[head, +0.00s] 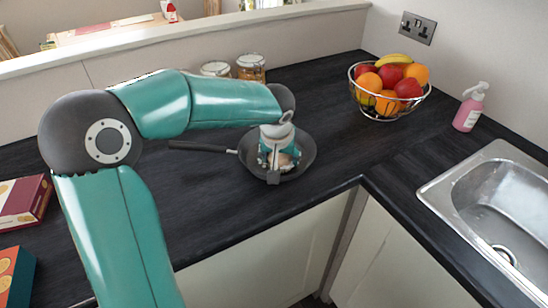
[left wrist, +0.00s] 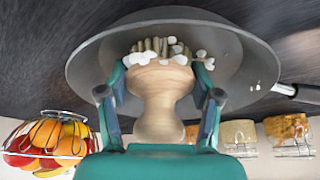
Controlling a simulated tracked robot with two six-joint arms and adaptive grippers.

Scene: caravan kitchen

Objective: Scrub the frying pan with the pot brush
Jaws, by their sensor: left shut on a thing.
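The dark frying pan (head: 303,160) rests on the black worktop, its handle (head: 203,147) pointing left. My left gripper (head: 277,165) is over the pan, pointing down into it. In the left wrist view, my left gripper (left wrist: 160,90) is shut on the wooden pot brush (left wrist: 160,105), one finger on each side of its pale body. The brush's bristles (left wrist: 155,46) face the inside of the pan (left wrist: 245,60). White suds (left wrist: 177,52) lie around the bristles. Whether the bristles press on the pan is hard to tell. My right gripper is not in view.
A wire fruit basket (head: 388,110) stands behind and right of the pan. A pink soap bottle (head: 468,108) stands by the steel sink (head: 500,190). Jars (head: 251,68) are at the back. Boxes (head: 22,202) lie at the left. The worktop right of the pan is clear.

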